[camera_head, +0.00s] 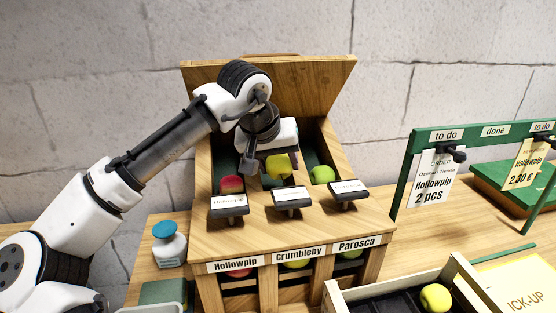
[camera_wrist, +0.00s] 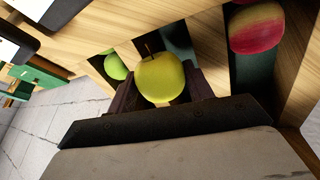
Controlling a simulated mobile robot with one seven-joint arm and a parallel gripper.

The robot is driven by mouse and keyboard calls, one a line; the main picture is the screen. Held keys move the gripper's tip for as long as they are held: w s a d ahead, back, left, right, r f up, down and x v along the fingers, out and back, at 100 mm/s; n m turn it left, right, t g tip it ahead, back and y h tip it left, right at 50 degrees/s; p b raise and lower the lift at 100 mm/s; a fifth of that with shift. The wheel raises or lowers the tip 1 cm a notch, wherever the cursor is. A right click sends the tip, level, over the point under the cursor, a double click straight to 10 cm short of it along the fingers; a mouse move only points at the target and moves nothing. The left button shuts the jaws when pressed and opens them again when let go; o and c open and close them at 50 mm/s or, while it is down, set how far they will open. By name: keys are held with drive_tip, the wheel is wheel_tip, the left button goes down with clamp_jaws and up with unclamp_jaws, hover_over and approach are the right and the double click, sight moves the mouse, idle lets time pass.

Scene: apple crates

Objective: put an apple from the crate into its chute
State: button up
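A wooden crate (camera_head: 203,180) with a raised lid has compartments marked Hollowpip, Crumbleby and Parosca. A red apple (camera_head: 231,184) lies in the left one, and a green apple (camera_head: 322,174) in the right one. A yellow apple (camera_head: 279,167) is at the middle compartment, partly hidden by my gripper (camera_head: 263,169). In the wrist view, the yellow apple (camera_wrist: 160,80) sits between the two fingers of my gripper (camera_wrist: 160,88), close against both; whether they grip it I cannot tell. The red apple (camera_wrist: 257,28) and green apple (camera_wrist: 115,67) lie on either side.
Small signs stand on the ledge before the compartments, above labelled front openings with apples inside. A tray (camera_head: 451,262) at the front right holds a yellow apple (camera_head: 435,297). A green order rack (camera_head: 405,160) has a card reading "Hollowpip 2 pcs". A blue-capped bottle (camera_head: 169,246) stands left.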

drive_tip(key=shift+o, duration=0.3)
drive_tip(key=shift+s+a+r+g+b, duration=0.15)
drive_tip(key=shift+s+a+r+b, duration=0.2)
drive_tip(key=shift+r, duration=0.25)
drive_tip(key=shift+s+a+r+g+b, duration=0.15)
drive_tip(key=shift+s+a+r+b, duration=0.15)
drive_tip(key=shift+s+r, duration=0.2)
drive_tip(key=shift+o, duration=0.7)
drive_tip(key=v, duration=0.6)
drive_tip(key=shift+s+a, duration=0.35)
drive_tip(key=shift+s, duration=0.05)
approach(273, 161)
drive_tip(key=shift+s+r, duration=0.3)
drive_tip(key=shift+r, duration=0.25)
drive_tip(key=shift+s+r, duration=0.35)
drive_tip(key=shift+r, duration=0.25)
